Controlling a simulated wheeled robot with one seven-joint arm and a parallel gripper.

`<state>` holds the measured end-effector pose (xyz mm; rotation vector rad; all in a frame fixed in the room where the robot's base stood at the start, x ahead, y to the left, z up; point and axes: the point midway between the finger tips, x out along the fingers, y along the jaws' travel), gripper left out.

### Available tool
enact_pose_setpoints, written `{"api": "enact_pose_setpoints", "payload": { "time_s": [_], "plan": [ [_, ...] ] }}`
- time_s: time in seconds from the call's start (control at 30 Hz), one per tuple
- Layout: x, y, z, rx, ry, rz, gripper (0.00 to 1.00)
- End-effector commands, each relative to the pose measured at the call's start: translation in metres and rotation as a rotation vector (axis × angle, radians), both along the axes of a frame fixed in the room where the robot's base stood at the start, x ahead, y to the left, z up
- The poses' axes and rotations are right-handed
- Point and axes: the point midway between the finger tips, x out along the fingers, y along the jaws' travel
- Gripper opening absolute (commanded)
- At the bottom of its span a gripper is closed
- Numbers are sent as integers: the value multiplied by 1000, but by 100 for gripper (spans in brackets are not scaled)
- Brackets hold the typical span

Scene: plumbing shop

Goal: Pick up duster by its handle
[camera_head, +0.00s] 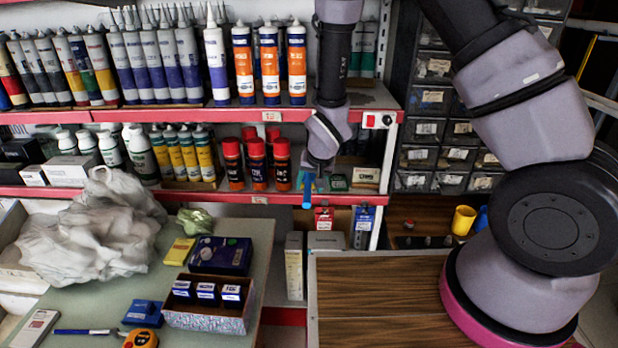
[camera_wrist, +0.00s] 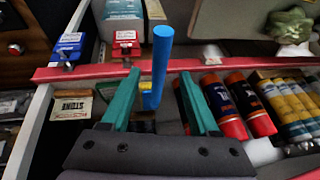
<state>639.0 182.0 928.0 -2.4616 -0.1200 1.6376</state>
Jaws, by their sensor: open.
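The duster's blue handle (camera_head: 307,192) sticks out at the front edge of the lower red shelf, below my wrist. It also shows in the wrist view as a blue cylinder (camera_wrist: 161,62). My gripper (camera_head: 309,177) is open, and in the wrist view its two teal fingers (camera_wrist: 159,76) lie one on each side of the handle in the picture. I cannot tell whether either finger touches it. A small yellow and blue piece (camera_wrist: 151,87) shows by the handle's lower end. The rest of the duster is hidden or unclear.
Red-capped spray cans (camera_head: 257,163) stand left of my gripper on the lower shelf. Cartridges (camera_head: 270,62) fill the shelf above. A red tag (camera_wrist: 126,42) and a blue tag (camera_wrist: 70,45) show beyond the shelf edge (camera_wrist: 225,64). The brown wooden top (camera_head: 385,295) is mostly clear.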

Motion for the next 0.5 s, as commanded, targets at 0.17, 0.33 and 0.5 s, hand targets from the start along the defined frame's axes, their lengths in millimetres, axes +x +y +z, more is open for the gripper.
{"api": "enact_pose_setpoints", "payload": {
  "time_s": [0.17,0.33,0.5],
  "plan": [
    [10,2,-19,-3,2,-1,61],
    [20,6,-40,-3,2,0,61],
    [24,8,-47,-1,1,1,61]
  ]
}}
